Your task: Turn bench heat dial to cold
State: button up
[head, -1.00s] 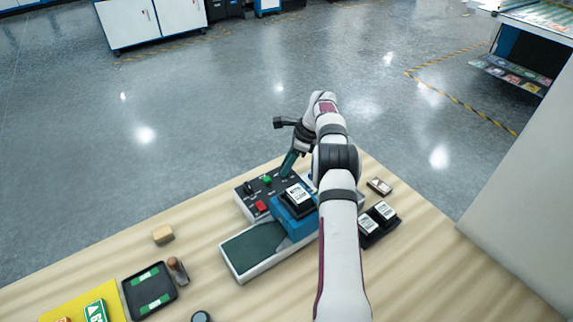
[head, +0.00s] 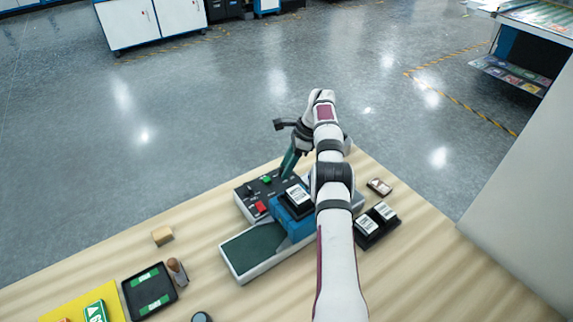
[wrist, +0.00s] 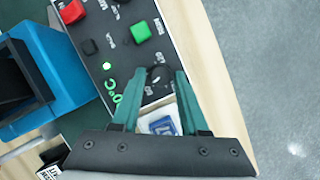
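The bench heat dial (wrist: 159,75) is a round black knob on the dark control panel (wrist: 118,58), in the wrist view. My gripper (wrist: 160,71) has its two green fingers on either side of the dial, very close to it. I cannot tell whether they touch it. The labels around the dial are too small to read, and its pointer is not clear. Green lit characters (wrist: 112,97) show beside the left finger. In the head view my gripper (head: 287,177) points down at the panel's far right part, hiding the dial.
The panel also carries a red button (head: 262,207), a green button (head: 267,180) and a black knob (head: 250,190). The blue laminator body (head: 290,223) stands close beside my gripper. A black tray with two labelled blocks (head: 367,232) lies to its right.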

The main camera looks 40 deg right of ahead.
jog(key=shift+o, duration=1)
jog(key=shift+r, duration=0.2)
notch_tip(320, 180, up, 4)
jog(key=shift+s+d+r, duration=0.1)
jog(key=shift+s+d, duration=0.05)
jog(key=s+d+r, duration=0.5)
jog(key=s+r, duration=0.1)
jog(key=s, duration=0.3)
jog(key=shift+s+d+r, duration=0.25)
jog(key=shift+s+d, duration=0.05)
jog(key=shift+s, duration=0.1)
jog(key=shift+f, duration=0.1)
